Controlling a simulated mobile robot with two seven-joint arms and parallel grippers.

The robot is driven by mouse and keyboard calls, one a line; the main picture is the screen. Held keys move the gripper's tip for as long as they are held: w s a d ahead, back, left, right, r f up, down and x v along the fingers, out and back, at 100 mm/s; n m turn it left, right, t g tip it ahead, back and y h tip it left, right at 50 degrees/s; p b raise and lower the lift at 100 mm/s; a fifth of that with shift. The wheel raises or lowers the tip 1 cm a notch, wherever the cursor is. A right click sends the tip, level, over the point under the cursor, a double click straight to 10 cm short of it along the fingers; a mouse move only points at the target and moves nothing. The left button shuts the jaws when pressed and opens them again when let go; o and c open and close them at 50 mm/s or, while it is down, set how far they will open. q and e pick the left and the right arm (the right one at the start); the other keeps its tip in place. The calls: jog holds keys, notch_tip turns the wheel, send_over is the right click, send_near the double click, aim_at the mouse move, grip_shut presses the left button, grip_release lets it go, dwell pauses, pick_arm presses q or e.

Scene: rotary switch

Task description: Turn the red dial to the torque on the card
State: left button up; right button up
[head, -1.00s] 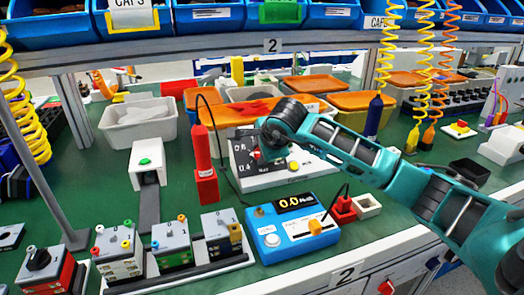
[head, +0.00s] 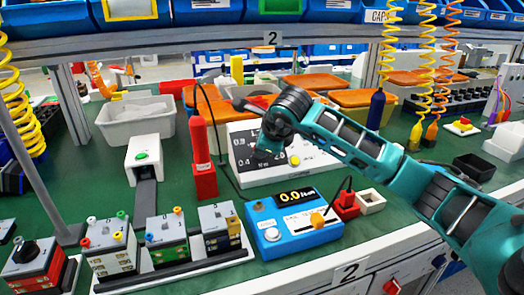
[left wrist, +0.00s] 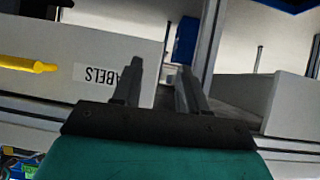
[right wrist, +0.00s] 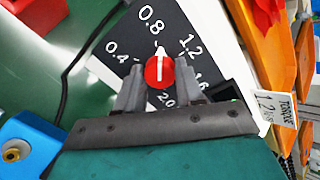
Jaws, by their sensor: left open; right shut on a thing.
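My right gripper (right wrist: 158,86) is shut on the dial, one finger on each side. In the head view my right gripper (head: 266,148) hides the dial on its white sloped box (head: 310,165). A white card (right wrist: 276,108) reads "TORQUE" and 1.2, its edge cut off. My left gripper (left wrist: 158,92) is open and empty, beside a bin labelled "LABELS" (left wrist: 90,72).
A blue meter (head: 262,217) with a display reading 0.0 stands in front of the dial box. A red upright tool (head: 202,155) stands left of it. Several switch blocks (head: 165,240) line the front left. Grey and orange bins (head: 140,122) stand behind.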

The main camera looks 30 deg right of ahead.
jog(key=m+b, duration=0.2)
jog(key=m, duration=0.1)
jog(key=shift+f+m, duration=0.1)
jog(key=shift+m, duration=0.2)
jog(key=shift+m+b, duration=0.5)
jog(key=shift+m, duration=0.4)
jog(key=m+b, duration=0.1)
jog(key=m, duration=0.2)
jog(key=shift+d, duration=0.1)
pick_arm(q)
jog(key=f, duration=0.1)
jog(key=d+f+b, duration=0.1)
jog(key=f, duration=0.1)
jog(key=shift+w+f, duration=0.1)
jog(key=shift+w, duration=0.1)
pick_arm(e)
jog(key=shift+m+t, duration=0.3)
jog(key=shift+m, duration=0.3)
pick_arm(q)
jog(key=shift+f, duration=0.1)
pick_arm(e)
jog(key=o, duration=1)
pick_arm(q)
jog(key=shift+a, duration=0.1)
pick_arm(e)
jog(key=shift+o, duration=0.2)
